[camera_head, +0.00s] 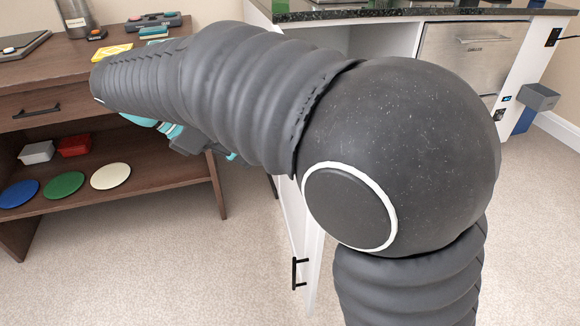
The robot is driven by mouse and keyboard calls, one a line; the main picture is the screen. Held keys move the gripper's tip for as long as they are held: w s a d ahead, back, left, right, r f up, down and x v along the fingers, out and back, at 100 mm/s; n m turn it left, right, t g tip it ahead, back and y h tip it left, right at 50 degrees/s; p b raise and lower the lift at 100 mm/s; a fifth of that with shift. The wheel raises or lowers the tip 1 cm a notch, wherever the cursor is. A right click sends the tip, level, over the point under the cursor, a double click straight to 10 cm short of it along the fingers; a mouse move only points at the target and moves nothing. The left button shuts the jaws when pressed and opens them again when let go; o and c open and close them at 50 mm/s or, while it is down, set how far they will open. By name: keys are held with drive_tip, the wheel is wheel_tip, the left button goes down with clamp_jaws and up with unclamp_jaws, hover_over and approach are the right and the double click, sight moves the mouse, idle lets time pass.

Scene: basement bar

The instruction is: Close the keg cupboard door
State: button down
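The white cupboard door (312,268) stands swung out from the white bar counter and is seen nearly edge-on in the head view. Its black bar handle (298,273) is on the left face, near the low front end. My arm crosses in front and hides most of the door, its hinge side and the cupboard opening. My gripper (205,146), with grey and turquoise parts, shows partly below my forearm, to the left of the door and higher in the picture than the handle. I cannot tell whether its fingers are open or shut, and I see no contact with the door.
A dark wooden side table (120,187) stands at left; its lower shelf holds blue, green and cream discs and small boxes. The counter has a dark stone top (420,13) and a steel appliance front (475,50). Carpet (150,270) is clear between table and door.

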drive_tip(key=d+r+b+x, duration=0.1)
drive_tip(key=d+r+x, duration=0.1)
drive_tip(key=x, duration=1)
drive_tip(key=shift+w+d+f, duration=0.15)
drive_tip(key=shift+d+f, duration=0.05)
drive_tip(key=shift+d, duration=0.1)
